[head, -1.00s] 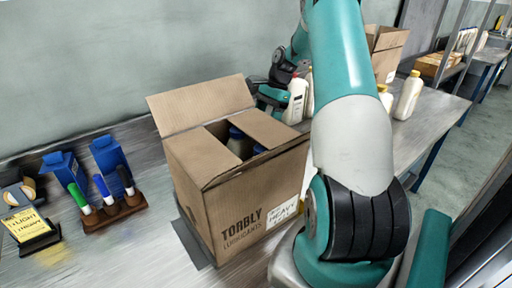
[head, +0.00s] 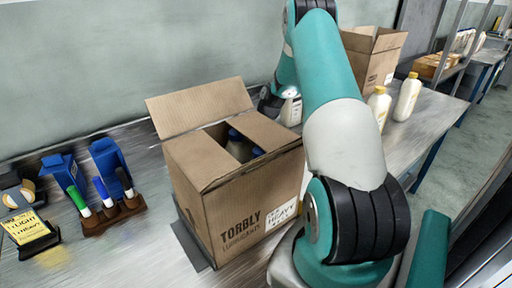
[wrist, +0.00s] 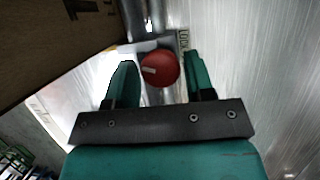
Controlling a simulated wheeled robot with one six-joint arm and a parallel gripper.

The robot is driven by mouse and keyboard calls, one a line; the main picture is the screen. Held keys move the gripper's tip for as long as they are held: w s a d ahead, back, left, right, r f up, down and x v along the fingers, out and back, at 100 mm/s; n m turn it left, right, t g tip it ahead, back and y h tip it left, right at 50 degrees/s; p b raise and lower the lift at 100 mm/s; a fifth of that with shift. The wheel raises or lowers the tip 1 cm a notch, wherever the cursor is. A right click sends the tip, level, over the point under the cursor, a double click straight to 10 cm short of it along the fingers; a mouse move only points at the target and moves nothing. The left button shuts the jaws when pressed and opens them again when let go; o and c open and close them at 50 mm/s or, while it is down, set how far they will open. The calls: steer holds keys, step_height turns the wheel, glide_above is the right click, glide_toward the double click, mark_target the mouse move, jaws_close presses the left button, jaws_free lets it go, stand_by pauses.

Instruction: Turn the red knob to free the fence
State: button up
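The red knob (wrist: 160,68) shows in the wrist view, round, with a pale mark on its left side. It sits on a grey metal fitting beside dark rails. My gripper (wrist: 160,75) is open, with one teal finger on each side of the knob. The knob and the gripper's fingers are hidden in the head view behind my arm and the box. I cannot make out the fence clearly.
An open cardboard box (head: 235,195) with bottles inside stands on the metal bench; its side fills the wrist view's upper left. A marker holder (head: 112,216) and blue cartons (head: 108,157) are at left. White bottles (head: 407,97) and another box (head: 368,58) stand behind my arm.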

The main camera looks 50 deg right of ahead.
steer(key=c, duration=0.5)
steer(key=shift+w+r+n+g+p, duration=0.15)
steer(key=shift+n+g+p, duration=0.25)
steer(key=shift+n, duration=0.5)
steer(key=n+g, duration=0.1)
steer(key=n, duration=0.1)
steer(key=shift+n, duration=0.4)
steer(key=o, duration=0.9)
steer(key=v, duration=0.7)
steer(key=shift+d+r, duration=0.1)
